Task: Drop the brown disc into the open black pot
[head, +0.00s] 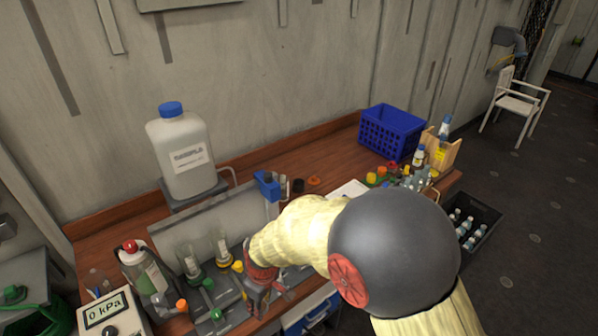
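A small flat orange-brown disc (314,181) lies on the brown wooden bench top, behind my arm. Just left of it stands a small dark round thing (298,186), which may be the black pot; it is too small to tell whether its top is open. My arm, cream with a large grey joint, reaches in from the lower right and hides part of the bench. My gripper (258,298) is low at the front of the bench, left of my arm and well in front of the disc. Its fingers are too small and cluttered to read.
A large white jug (183,150) stands on a raised stand at the back left. A blue crate (391,133) and several bottles stand at the right. Green-handled valves and a 0 kPa gauge (105,314) crowd the front left. A black crate (484,222) holds bottles.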

